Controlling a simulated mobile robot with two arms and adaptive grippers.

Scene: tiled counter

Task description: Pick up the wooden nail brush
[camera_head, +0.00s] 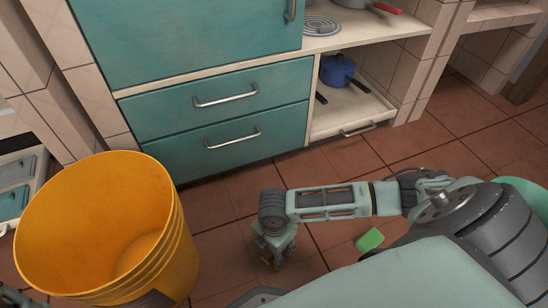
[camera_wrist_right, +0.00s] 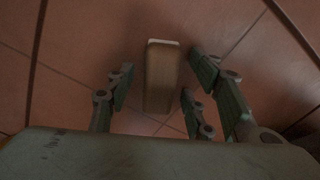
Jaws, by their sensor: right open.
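The wooden nail brush (camera_wrist_right: 162,78) lies on the tiled floor in the right wrist view, a brown block with a pale strip at its far end. My right gripper (camera_wrist_right: 157,92) is open, with one finger on the left of the brush and two on the right. Gaps show between the fingers and the brush. In the head view my right gripper (camera_head: 274,252) points down close to the floor, and I cannot make out the brush there. Dark mechanical parts show at the bottom left edge of the head view, but no left fingers can be made out.
A large yellow bucket (camera_head: 176,232) fills the lower left. A green block (camera_head: 369,240) is right of my right gripper. Teal drawers (camera_head: 225,145) and an open shelf with a blue pot (camera_head: 338,71) stand behind. Tiled floor between the drawers and my right arm is clear.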

